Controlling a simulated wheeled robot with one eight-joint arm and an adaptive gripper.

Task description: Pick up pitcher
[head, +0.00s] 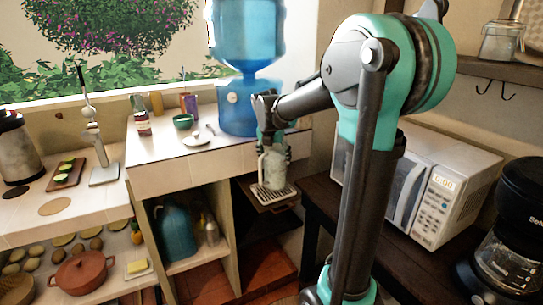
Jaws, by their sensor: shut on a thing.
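A pale, see-through pitcher (274,172) stands upright at the small wooden shelf with a light grate (276,197), just below the blue water dispenser. My gripper (273,148) comes down from above and is shut on the pitcher's upper part. The fingers hide part of its rim. The pitcher's base is at the grate; I cannot tell whether it touches or hangs slightly above.
The blue water dispenser (246,100) stands close behind on the tiled counter (165,153). A white microwave (450,185) and black coffee maker (515,230) are at the right. A blue jug (177,234) sits in the open cabinet below. The counter holds a green bowl (183,122).

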